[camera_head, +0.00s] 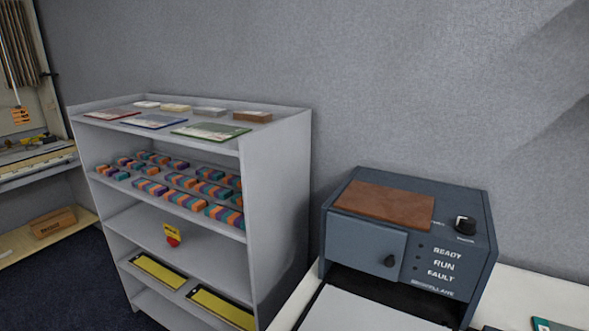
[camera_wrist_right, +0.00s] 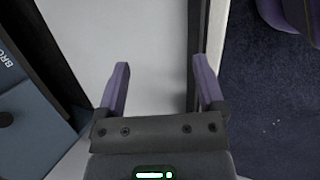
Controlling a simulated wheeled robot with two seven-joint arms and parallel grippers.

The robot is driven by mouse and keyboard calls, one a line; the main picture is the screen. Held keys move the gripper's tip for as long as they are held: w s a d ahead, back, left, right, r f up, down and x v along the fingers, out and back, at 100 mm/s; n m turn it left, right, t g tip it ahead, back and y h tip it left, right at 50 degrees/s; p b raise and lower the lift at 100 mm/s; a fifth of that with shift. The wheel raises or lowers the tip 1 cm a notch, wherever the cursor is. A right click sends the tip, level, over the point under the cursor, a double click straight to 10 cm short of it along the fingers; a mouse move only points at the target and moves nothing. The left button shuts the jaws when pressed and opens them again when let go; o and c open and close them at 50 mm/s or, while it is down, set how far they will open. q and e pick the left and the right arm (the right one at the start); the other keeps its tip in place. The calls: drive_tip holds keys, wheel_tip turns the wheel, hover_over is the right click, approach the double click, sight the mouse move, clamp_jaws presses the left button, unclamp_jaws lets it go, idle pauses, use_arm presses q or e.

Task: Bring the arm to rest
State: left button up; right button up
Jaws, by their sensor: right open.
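My right gripper (camera_wrist_right: 160,95) shows in the right wrist view with its two purple fingers spread apart. Nothing is between the fingers. Below it is a pale flat surface with a dark edge. Neither of my grippers shows in the head view.
In the head view a blue-grey machine (camera_head: 455,230) with READY, RUN and FAULT labels stands on a white table (camera_head: 540,292), a brown slab (camera_head: 384,203) on top. A grey shelf unit (camera_head: 282,190) with several coloured blocks stands to its left. Dark carpet (camera_wrist_right: 265,100) shows in the wrist view.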

drive_tip(key=s+a+r+m+y, duration=0.1)
drive_tip(key=s+r+m+y, duration=0.1)
drive_tip(key=s+m, duration=0.5)
drive_tip(key=s+a+r+m+y, duration=0.1)
drive_tip(key=s+r+m+y, duration=0.15)
drive_tip(key=s, duration=0.95)
wheel_tip(320, 180, down, 24)
drive_tip(key=s+r+b, duration=0.1)
drive_tip(key=s+b, duration=0.1)
drive_tip(key=b, duration=0.3)
drive_tip(key=s+d+f+g+b, duration=0.2)
drive_tip(key=s+d+f+b, duration=0.1)
drive_tip(key=s+f, duration=1)
drive_tip(key=shift+s+d+f, duration=0.25)
drive_tip(key=shift+d+f, duration=0.05)
drive_tip(key=shift+f, duration=0.5)
